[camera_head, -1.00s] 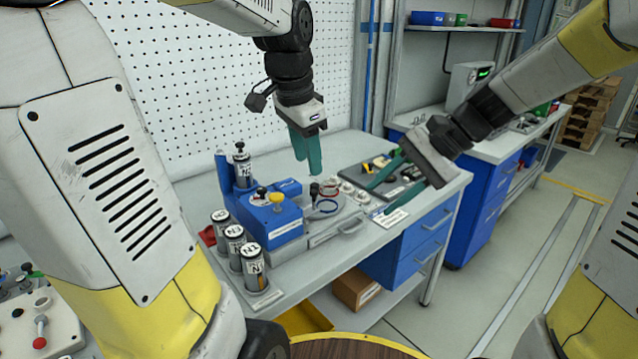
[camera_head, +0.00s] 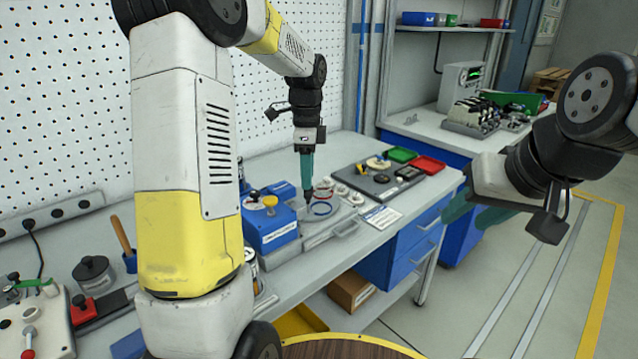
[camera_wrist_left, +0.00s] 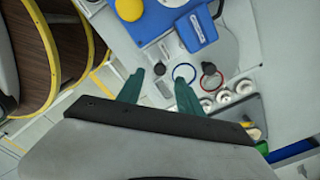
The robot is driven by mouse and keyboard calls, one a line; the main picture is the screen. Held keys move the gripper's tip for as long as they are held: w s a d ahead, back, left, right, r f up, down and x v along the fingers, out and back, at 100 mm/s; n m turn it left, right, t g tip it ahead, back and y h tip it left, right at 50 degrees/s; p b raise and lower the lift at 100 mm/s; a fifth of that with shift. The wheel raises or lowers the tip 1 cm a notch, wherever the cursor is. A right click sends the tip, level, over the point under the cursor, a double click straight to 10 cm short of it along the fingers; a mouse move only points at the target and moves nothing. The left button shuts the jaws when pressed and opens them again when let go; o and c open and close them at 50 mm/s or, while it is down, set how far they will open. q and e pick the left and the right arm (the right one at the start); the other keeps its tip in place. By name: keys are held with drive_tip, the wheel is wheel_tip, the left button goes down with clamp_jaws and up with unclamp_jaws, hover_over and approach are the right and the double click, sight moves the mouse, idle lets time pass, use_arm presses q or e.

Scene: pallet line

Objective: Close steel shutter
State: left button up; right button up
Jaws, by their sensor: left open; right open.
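The blue box (camera_head: 270,232) with a yellow knob stands on the bench in the head view; it also shows in the left wrist view (camera_wrist_left: 145,20). Beside it lies a grey steel plate (camera_head: 330,228) with a handle, possibly the shutter; I cannot tell how far it is shut. My left gripper (camera_head: 306,187) is open, pointing down over this plate. In the left wrist view a black knob (camera_wrist_left: 159,69) appears between its fingertips; I cannot tell whether they touch it. A second black knob (camera_wrist_left: 211,69) is to the right. My right gripper (camera_head: 462,212) is open and empty, right of the bench.
A blue ring (camera_head: 320,208) lies near the left fingertips. A dark tray (camera_head: 375,185) with small parts is behind, with green and red bins. A white card (camera_head: 382,217) lies near the bench edge. Open floor is at right.

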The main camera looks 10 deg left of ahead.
sight(308, 193)
use_arm(q)
drive_tip(key=shift+f, duration=2.35)
drive_tip(key=shift+c, duration=0.4)
clamp_jaws()
